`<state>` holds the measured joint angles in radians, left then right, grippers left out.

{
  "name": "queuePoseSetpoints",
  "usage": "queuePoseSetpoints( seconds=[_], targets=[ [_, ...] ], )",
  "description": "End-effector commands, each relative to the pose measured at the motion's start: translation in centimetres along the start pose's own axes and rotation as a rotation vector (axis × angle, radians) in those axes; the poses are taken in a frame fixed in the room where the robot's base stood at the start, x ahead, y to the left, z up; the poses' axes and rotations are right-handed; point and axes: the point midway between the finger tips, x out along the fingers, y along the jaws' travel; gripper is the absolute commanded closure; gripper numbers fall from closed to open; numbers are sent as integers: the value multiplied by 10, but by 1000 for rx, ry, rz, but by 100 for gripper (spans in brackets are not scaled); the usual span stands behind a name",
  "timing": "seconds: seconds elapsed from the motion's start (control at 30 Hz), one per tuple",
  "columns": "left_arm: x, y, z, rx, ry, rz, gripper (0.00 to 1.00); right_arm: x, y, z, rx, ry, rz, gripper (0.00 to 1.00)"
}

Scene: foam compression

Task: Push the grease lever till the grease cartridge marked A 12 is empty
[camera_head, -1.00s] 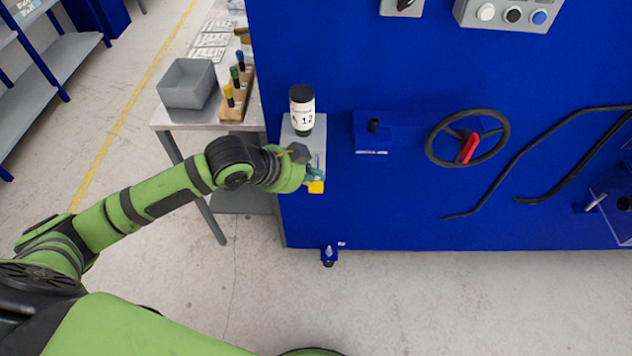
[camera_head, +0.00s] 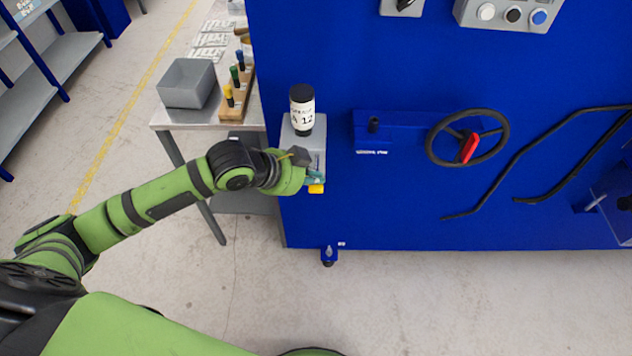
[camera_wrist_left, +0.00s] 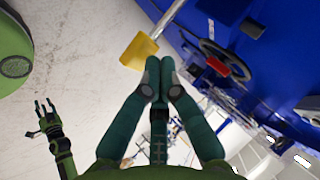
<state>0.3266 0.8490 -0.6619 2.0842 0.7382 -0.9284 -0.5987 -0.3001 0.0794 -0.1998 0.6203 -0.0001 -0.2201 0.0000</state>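The grease cartridge (camera_head: 302,110), black-capped with a white label reading A 12, stands upright on a grey pump body (camera_head: 312,150) on the blue panel. The yellow end of the grease lever (camera_head: 316,189) shows just below my left gripper (camera_head: 308,179) in the head view. In the left wrist view the yellow lever end (camera_wrist_left: 139,50) sits on a silver rod, just beyond the fingertips of my left gripper (camera_wrist_left: 160,68). Its fingers are together with nothing seen between them. I cannot tell whether they touch the lever. My right gripper (camera_wrist_left: 43,112) appears with fingers spread, away from the panel.
A black handwheel (camera_head: 468,138) with a red handle and a blue block (camera_head: 365,133) are on the panel to the right. A table to the left bears a grey bin (camera_head: 187,84) and a wooden holder (camera_head: 236,100) of coloured cartridges. The floor in front is clear.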

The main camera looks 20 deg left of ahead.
Motion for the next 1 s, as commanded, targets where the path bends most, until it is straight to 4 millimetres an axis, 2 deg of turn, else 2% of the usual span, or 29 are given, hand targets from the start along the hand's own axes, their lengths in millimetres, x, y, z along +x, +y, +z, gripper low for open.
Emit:
queuePoseSetpoints(
  seconds=[1.0],
  targets=[
    [9, 8, 7, 0, -1, 2, 100, 7, 0, 1, 0, 0, 0, 60]
  ],
)
